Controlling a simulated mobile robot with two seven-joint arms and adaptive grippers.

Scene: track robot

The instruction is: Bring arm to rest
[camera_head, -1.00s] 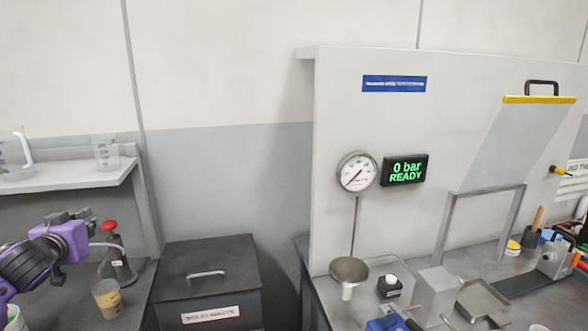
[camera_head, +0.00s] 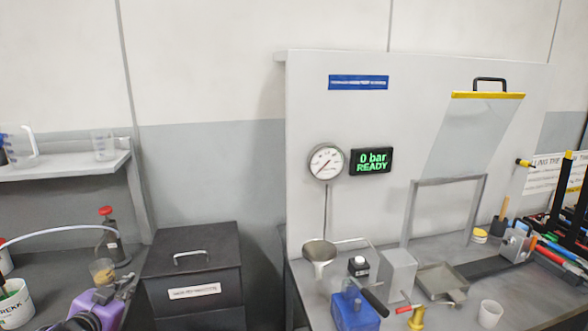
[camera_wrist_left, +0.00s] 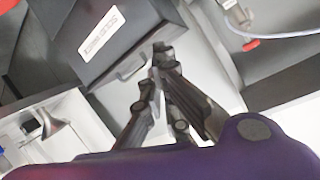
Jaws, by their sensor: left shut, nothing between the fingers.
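My left arm's purple wrist (camera_head: 100,303) is low at the left in the head view, beside the black bin. Its fingers are hard to make out there. In the left wrist view, the dark fingers of my left gripper (camera_wrist_left: 167,58) come together at their tips, with nothing between them. Behind them in that view are the black bin (camera_wrist_left: 85,40) with its white label and grey handle. The right gripper is not in view.
The closed black bin (camera_head: 190,266) stands between the benches. The right bench (camera_head: 455,317) carries a blue device (camera_head: 352,308), a funnel (camera_head: 319,255) and a cup (camera_head: 490,314).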

